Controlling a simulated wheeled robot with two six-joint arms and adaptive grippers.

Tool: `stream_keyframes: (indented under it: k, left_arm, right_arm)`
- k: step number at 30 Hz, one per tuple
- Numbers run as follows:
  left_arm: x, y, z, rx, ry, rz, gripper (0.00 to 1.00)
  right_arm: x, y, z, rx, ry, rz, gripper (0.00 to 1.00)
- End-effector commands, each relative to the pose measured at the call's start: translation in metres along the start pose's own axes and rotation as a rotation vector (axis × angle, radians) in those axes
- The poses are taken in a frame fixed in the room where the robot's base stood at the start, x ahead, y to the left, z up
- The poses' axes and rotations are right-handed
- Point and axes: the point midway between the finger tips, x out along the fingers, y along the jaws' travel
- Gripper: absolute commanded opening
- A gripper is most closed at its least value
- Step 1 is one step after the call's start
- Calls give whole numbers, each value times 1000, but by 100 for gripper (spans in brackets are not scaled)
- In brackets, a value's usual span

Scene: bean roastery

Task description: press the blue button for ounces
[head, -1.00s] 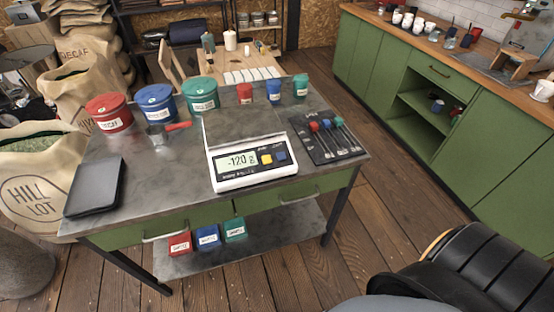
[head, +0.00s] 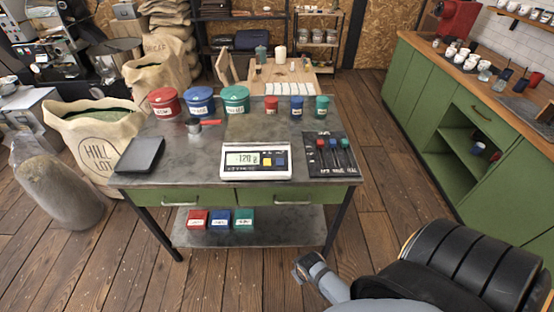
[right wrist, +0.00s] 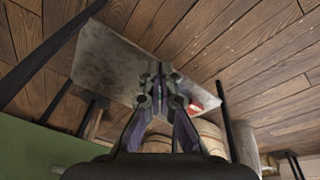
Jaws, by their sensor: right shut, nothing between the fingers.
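A white scale (head: 256,176) with a black front panel sits near the front edge of the metal-topped table. Its lit display (head: 242,159) reads about 120, with the unit hard to read. A yellow button (head: 267,162) and, to its right, a blue button (head: 281,161) are on the panel. My right gripper is shut and empty in the right wrist view (right wrist: 160,85), with the table's lower shelf behind it. In the head view my right arm's end shows low at the front, below and apart from the scale. My left gripper is out of view.
A dark tray (head: 140,155) lies left of the scale, and a black mat (head: 330,145) with colored-handled tools lies right. Red, blue and green tins stand behind. Small colored boxes sit on the lower shelf (head: 275,225). Green cabinets (head: 470,145) line the right; floor between is clear.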

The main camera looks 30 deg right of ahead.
Motion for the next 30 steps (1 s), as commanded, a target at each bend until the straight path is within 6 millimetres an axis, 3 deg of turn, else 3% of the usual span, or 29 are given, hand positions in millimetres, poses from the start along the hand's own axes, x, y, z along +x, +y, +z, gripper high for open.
stream_keyframes:
  k: [1,6,11,15,18,24,30]
  left_arm:
    - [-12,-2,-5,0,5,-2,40]
    - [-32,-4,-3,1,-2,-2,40]
    - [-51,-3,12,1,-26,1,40]
    - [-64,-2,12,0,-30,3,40]
    - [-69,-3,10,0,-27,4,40]
    - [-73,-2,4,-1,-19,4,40]
    - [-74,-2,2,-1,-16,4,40]
  right_arm:
    - [-28,2,-14,-3,13,2,0]
    - [-102,8,-55,-19,57,16,0]
    - [-170,20,-96,-47,131,56,0]
    - [-217,40,-143,-90,241,127,0]
    - [-237,59,-183,-133,338,204,0]
    - [-258,100,-265,-250,536,380,0]
    - [-271,127,-320,-352,664,508,0]
